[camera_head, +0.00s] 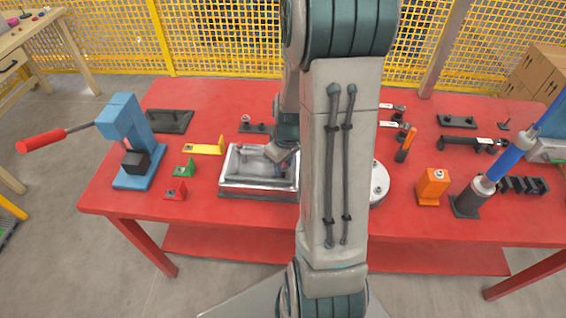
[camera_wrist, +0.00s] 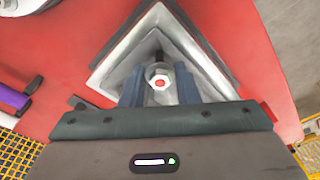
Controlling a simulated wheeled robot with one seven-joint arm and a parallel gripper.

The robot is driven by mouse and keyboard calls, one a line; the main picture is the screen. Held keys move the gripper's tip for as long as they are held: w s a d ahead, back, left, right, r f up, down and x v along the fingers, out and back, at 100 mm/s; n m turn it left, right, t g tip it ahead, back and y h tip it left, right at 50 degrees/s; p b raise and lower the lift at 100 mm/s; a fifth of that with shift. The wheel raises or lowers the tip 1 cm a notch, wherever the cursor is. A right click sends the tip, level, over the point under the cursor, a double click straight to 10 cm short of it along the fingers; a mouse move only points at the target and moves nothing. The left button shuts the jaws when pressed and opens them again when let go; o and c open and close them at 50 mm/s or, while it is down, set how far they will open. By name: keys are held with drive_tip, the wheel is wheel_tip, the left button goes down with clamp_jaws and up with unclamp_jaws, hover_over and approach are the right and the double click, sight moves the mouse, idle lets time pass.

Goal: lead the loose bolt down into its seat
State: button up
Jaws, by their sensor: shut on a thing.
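The silver pallet fixture (camera_head: 228,187) lies on the red table, partly hidden behind my arm in the head view. One corner of it (camera_wrist: 120,62) shows in the wrist view. My gripper (camera_wrist: 160,87) is over that corner, its two dark blue fingers shut on the loose bolt (camera_wrist: 160,77). In the head view my gripper (camera_head: 284,153) is low over the fixture, mostly hidden.
A blue press (camera_head: 127,135) with a red handle stands left on the red table (camera_head: 120,190). Yellow (camera_head: 205,149), green (camera_head: 184,168) and red (camera_head: 175,190) pieces lie left of the fixture. A round silver disc (camera_head: 380,183) and an orange block (camera_head: 433,187) stand to the right.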

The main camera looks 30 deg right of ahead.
drive_tip(key=shift+f+b, duration=1.1)
drive_tip(key=shift+f, duration=0.15)
drive_tip(key=o, duration=1.1)
drive_tip(key=shift+c, duration=0.2)
drive_tip(key=shift+r, duration=0.1)
wheel_tip(320, 180, up, 14)
drive_tip(key=s, duration=0.1)
drive_tip(key=shift+s+d, duration=0.15)
drive_tip(key=shift+d, duration=0.05)
drive_tip(key=shift+a, duration=0.1)
drive_tip(key=s+a+r+m+t, duration=0.1)
drive_tip(key=s+a+r+m, duration=0.2)
drive_tip(key=s+a, duration=0.8)
drive_tip(key=shift+a+r+t, duration=0.4)
drive_tip(key=shift+a+r, duration=0.1)
drive_tip(key=shift+a, duration=0.25)
